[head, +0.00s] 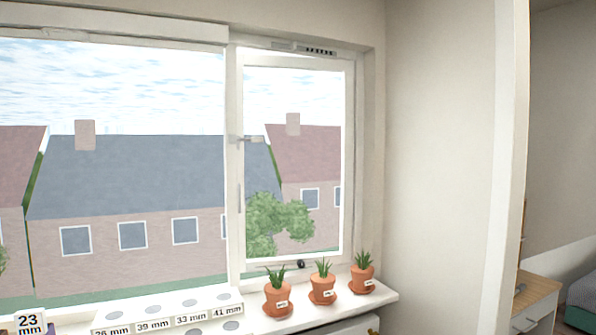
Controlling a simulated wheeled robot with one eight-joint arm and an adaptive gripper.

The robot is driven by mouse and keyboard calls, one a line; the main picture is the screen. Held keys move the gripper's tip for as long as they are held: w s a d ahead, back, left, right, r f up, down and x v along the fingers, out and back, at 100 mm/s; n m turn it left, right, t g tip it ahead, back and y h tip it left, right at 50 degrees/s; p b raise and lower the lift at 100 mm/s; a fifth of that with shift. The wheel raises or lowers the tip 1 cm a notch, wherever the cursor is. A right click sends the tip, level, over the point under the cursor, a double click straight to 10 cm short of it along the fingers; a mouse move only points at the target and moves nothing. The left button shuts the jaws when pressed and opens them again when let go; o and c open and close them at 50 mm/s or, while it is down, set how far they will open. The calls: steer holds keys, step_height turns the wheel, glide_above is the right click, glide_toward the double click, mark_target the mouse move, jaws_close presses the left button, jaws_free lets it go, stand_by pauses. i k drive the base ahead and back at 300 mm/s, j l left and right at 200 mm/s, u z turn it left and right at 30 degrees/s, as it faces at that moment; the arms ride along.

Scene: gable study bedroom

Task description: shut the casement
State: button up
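The casement (348,160) is the right-hand, white-framed pane of the window in the head view. A handle (250,139) sits at its left side and points sideways. A small dark knob (301,264) shows at the bottom rail. The casement's edges sit inside the outer frame (370,150), with a strip between them at the right and top. I cannot tell for certain from this view how far it stands open. My gripper is not in view.
Three potted plants, left (277,297), middle (322,288) and right (362,277), stand on the white sill (384,296) below the casement. Size-labelled round spots (195,315) lie to their left. A wall (440,150) is at right, with a drawer unit (536,300) beyond it.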

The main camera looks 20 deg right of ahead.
mark_target(346, 68)
steer(key=i+l, duration=0.2)
steer(key=i, duration=0.2)
steer(key=i+l, duration=0.25)
steer(key=i, duration=0.15)
